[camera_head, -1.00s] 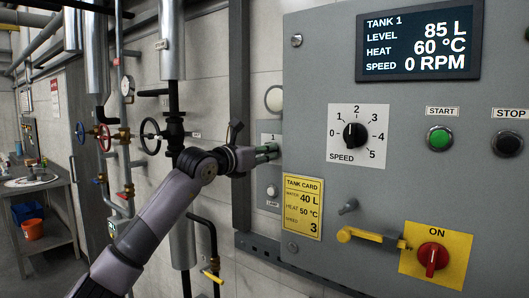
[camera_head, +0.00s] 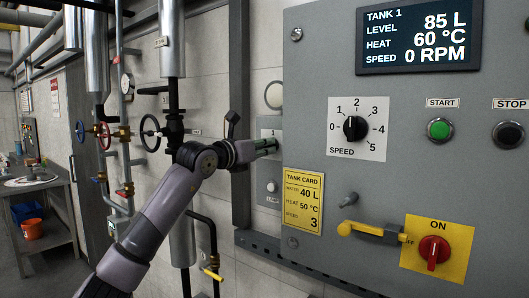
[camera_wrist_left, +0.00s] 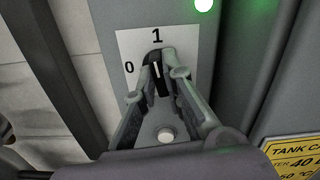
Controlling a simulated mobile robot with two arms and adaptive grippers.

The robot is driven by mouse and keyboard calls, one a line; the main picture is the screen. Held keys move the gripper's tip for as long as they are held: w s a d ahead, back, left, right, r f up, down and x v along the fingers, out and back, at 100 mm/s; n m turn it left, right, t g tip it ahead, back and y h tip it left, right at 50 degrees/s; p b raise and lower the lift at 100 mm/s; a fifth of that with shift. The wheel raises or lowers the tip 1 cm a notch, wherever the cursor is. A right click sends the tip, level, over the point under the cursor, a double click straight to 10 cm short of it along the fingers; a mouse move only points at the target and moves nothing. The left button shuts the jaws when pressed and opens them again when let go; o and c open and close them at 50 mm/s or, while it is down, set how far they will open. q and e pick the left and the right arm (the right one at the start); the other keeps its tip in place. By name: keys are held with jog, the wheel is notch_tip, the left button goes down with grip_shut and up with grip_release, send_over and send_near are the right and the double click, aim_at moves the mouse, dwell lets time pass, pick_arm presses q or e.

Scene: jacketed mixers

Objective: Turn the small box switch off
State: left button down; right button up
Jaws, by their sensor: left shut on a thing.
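The small box (camera_head: 269,205) is a narrow grey box on the wall, left of the big control panel. Its switch (camera_wrist_left: 157,75) is a black knob on a white plate marked 0 at the left and 1 at the top. The knob's white line points up, toward the 1. My left gripper (camera_head: 266,147) reaches it from the left; in the left wrist view its two fingers (camera_wrist_left: 157,82) are closed around the knob, one on each side. In the head view the gripper hides the knob. My right gripper is not in view.
The grey control panel (camera_head: 310,110) stands close to the right of the gripper, with a yellow tank card (camera_head: 303,201) at its lower left. A green glow (camera_wrist_left: 204,5) shows above the switch. A pipe with a black handwheel valve (camera_head: 150,133) stands behind my left arm.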

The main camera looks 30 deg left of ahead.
pick_arm(q)
jog(key=shift+n+b, duration=2.9)
jog(key=shift+n, duration=5.4)
jog(key=c, duration=1.7)
grip_release()
